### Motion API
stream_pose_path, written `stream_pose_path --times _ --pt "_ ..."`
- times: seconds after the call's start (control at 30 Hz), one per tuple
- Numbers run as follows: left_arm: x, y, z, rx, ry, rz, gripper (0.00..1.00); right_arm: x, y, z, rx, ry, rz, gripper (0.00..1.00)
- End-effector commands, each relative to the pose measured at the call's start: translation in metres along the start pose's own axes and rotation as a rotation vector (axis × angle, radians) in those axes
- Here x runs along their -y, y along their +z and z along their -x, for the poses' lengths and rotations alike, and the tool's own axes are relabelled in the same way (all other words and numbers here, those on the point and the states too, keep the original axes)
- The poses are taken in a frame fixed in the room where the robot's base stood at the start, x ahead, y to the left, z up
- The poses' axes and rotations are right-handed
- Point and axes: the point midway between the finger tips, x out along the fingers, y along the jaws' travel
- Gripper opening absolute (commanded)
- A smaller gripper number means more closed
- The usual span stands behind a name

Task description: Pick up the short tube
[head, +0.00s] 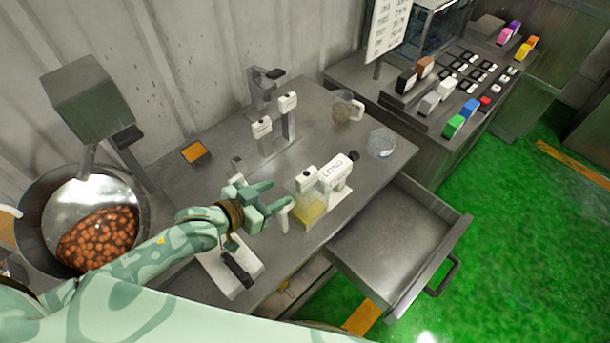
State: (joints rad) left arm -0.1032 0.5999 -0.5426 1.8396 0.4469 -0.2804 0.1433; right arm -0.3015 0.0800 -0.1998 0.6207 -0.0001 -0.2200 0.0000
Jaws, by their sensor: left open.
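My left gripper (274,196) is over the middle of the grey metal table (345,190), its fingers apart and pointing right. I see nothing between the fingers. I cannot tell for sure which thing is the short tube. A small white upright piece (284,218) stands just beyond the lower fingertip, close to a clear container with yellow contents (311,208). I cannot tell whether the finger touches it. My right gripper is not in view.
A white device (335,175) stands beside the yellow container. Two white-headed stands (288,103), a jug (342,108) and a clear bowl (381,143) are farther back. An open, empty drawer (385,250) juts out at the front right. A drum (95,215) with brown pieces is left.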

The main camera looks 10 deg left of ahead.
Motion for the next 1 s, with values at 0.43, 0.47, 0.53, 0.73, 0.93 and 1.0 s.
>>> stream_pose_path --times 0.43,0.47,0.53,0.73,0.93,1.0 --pt "-0.001 0.001 -0.069 0.0 0.0 0.0 0.45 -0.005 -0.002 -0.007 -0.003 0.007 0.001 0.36" --pt "-0.001 0.001 -0.073 0.0 0.0 0.0 0.45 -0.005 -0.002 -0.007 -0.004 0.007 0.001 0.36" --pt "-0.002 0.003 -0.085 -0.001 0.0 0.001 0.45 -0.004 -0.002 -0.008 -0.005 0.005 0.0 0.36" --pt "-0.002 0.004 -0.113 -0.001 0.0 0.0 0.45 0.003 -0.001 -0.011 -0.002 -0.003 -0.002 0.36" --pt "-0.002 0.004 -0.115 0.0 0.001 0.0 0.45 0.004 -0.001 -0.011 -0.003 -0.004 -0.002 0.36" --pt "-0.002 0.004 -0.115 0.0 0.001 0.0 0.43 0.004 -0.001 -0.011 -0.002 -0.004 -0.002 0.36"
